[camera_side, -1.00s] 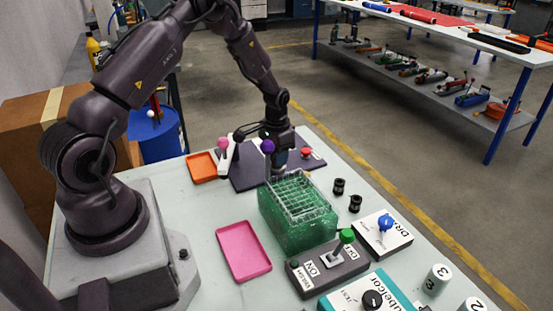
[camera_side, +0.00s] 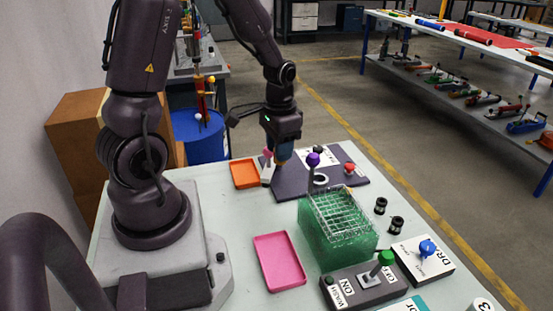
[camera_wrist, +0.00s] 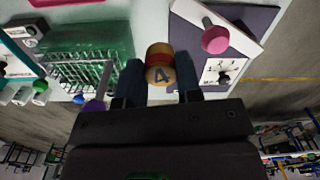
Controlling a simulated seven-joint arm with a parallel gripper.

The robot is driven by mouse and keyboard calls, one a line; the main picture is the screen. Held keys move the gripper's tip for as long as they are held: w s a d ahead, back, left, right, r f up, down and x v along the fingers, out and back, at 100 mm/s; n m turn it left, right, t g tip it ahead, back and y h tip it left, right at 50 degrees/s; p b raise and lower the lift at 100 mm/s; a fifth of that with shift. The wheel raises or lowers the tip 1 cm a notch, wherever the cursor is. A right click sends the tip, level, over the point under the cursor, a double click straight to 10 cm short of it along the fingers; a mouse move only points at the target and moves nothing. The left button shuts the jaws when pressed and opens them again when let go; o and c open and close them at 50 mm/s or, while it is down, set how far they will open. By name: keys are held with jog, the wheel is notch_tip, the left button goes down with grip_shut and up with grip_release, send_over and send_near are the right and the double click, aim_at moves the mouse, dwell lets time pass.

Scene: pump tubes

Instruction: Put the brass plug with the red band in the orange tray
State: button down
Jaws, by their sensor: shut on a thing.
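My gripper (camera_wrist: 158,82) is shut on a brass plug (camera_wrist: 160,72) with a red band. A number 4 shows on the plug's near end in the wrist view, with a dark finger on each side. In the side view my gripper (camera_side: 282,157) points down above the back of the table, just right of the orange tray (camera_side: 245,174) and not over it. The plug is hard to make out there. The tray is flat, low-rimmed and looks empty; it is not seen in the wrist view.
A lever with a pink knob (camera_side: 267,154) stands close beside my gripper, between it and the tray. The green rack (camera_side: 322,238) with a wire top and a pink tray (camera_side: 279,262) are nearer.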

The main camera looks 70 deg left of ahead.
jog(key=s+a+n, duration=0.4)
jog(key=s+n, duration=0.1)
jog(key=s, duration=0.3)
jog(key=n, duration=0.8)
send_over(245, 175)
jog(key=f, duration=1)
jog(key=shift+s+d, duration=0.2)
jog(key=shift+d, duration=0.05)
jog(key=shift+w+a+f, duration=0.1)
jog(key=shift+a+f, duration=0.05)
jog(key=shift+f, duration=0.05)
jog(key=shift+w+a+f, duration=0.1)
jog(key=shift+f, duration=1.55)
